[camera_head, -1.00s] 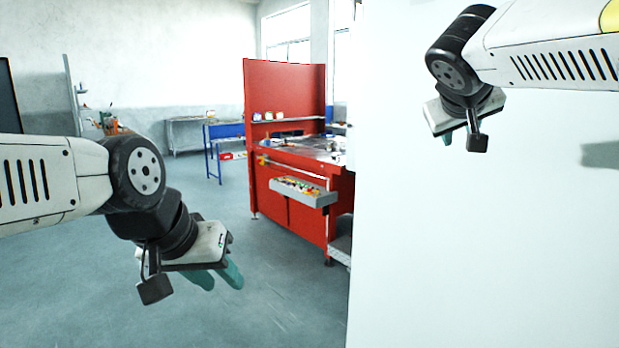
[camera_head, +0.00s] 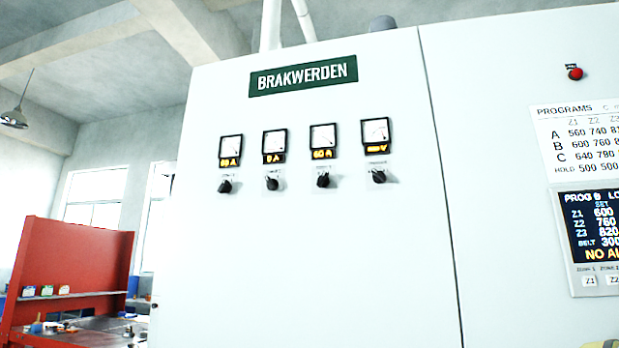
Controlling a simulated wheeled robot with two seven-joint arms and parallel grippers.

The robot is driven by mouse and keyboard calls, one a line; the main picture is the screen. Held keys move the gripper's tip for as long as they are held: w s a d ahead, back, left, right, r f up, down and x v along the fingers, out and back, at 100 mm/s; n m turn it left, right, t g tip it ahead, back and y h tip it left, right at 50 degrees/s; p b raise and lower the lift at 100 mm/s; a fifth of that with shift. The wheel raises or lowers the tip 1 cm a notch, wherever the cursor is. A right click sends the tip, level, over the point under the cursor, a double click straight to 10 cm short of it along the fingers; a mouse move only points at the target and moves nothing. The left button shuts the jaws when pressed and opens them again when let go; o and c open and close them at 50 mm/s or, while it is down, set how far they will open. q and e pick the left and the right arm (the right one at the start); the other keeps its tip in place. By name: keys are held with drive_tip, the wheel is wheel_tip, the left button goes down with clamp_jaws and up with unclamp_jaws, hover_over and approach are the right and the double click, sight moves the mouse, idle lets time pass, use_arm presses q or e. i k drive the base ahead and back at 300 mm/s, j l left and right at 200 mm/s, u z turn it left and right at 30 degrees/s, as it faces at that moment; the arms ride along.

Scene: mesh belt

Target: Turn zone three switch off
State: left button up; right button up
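In the head view, the white cabinet (camera_head: 320,260) carries a row of several black rotary switches, each below a square meter. From the left, the first switch (camera_head: 225,187) sits under a meter reading about "60 A". The second switch (camera_head: 272,184) is under a meter reading "0 A". The third switch (camera_head: 323,180) is under a meter reading about "60 A". The last switch (camera_head: 378,177) is at the right, under a meter whose amber text is unclear. The small labels by the switches are too small to read. Neither of my grippers shows in this view.
A green "BRAKWERDEN" plate (camera_head: 303,76) is above the meters. A red button (camera_head: 575,73), a programs chart (camera_head: 585,140) and a dark display (camera_head: 596,228) are on the right panel. A red workbench (camera_head: 75,262) stands at the left.

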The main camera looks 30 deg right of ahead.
sight(323, 181)
drive_tip(key=z, duration=1.15)
